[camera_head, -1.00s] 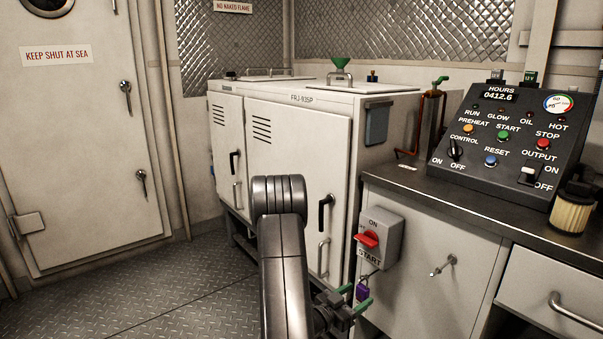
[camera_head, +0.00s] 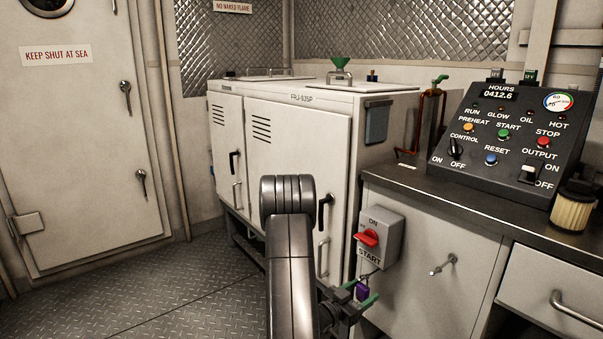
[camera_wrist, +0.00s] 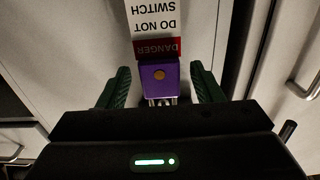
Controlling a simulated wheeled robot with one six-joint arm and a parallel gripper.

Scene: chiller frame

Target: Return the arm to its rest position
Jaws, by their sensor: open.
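My gripper (camera_head: 361,293) is open, low in front of the grey cabinet and below the switch box. In the wrist view its two green fingers (camera_wrist: 162,88) stand either side of a purple padlock (camera_wrist: 158,78), with a gap on each side. The padlock also shows in the head view (camera_head: 362,290), partly hidden by my gripper. A red and white tag (camera_wrist: 154,22) reading "DANGER DO NOT SWITCH" is right by the padlock. The switch box (camera_head: 379,238) has a red handle (camera_head: 368,238) and is marked ON and START.
The white generator cabinet (camera_head: 300,150) stands behind my arm. A grey counter (camera_head: 440,193) with a control panel (camera_head: 508,150) and a filter (camera_head: 573,207) is on the right. The floor (camera_head: 170,290) at left is clear, before a closed door (camera_head: 85,130).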

